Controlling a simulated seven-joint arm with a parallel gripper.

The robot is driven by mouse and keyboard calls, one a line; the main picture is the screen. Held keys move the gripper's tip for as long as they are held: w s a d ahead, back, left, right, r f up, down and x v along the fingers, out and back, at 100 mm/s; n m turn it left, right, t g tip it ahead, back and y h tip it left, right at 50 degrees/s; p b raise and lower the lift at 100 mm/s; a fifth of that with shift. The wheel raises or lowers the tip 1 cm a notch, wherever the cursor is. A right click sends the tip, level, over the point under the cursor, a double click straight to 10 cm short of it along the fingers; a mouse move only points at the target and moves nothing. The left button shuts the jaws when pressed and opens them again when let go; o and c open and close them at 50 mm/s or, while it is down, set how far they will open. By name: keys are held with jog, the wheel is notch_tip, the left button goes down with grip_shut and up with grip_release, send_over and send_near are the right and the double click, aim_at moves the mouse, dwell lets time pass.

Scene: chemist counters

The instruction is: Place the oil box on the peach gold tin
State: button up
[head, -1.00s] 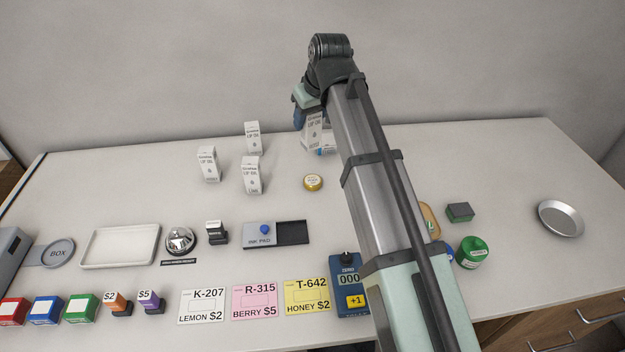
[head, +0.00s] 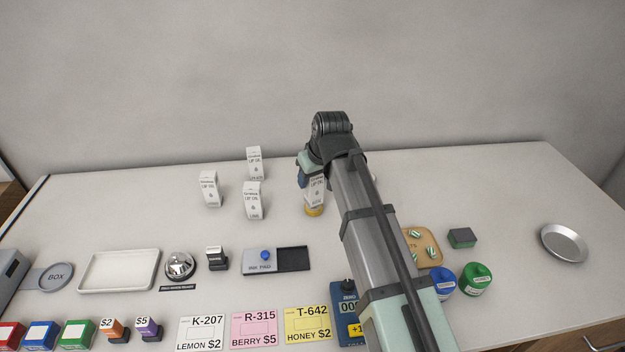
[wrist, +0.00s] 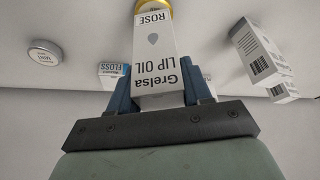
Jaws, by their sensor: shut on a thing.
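My gripper (wrist: 158,88) is shut on a white oil box (wrist: 154,55) marked "Grelsa LIP OIL ROSE", with one blue finger on each side. The box also shows in the head view (head: 316,190), upright, partly covered by my arm. The gold tin (head: 314,211) sits directly below the box's lower end. Its gold edge shows in the wrist view (wrist: 150,5) at the box's far end. The box covers most of the tin's top. I cannot tell whether box and tin touch.
Several other white lip oil boxes (head: 252,201) stand to the left. A floss box (wrist: 112,72) and a pale round tin (wrist: 45,52) are on the left in the wrist view. An ink pad (head: 276,260) lies nearer.

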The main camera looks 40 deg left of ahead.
jog(key=shift+f, duration=0.5)
jog(key=shift+f, duration=0.2)
jog(key=o, duration=1)
jog(key=shift+o, duration=0.2)
jog(key=shift+r, duration=0.15)
jog(key=v, duration=1.2)
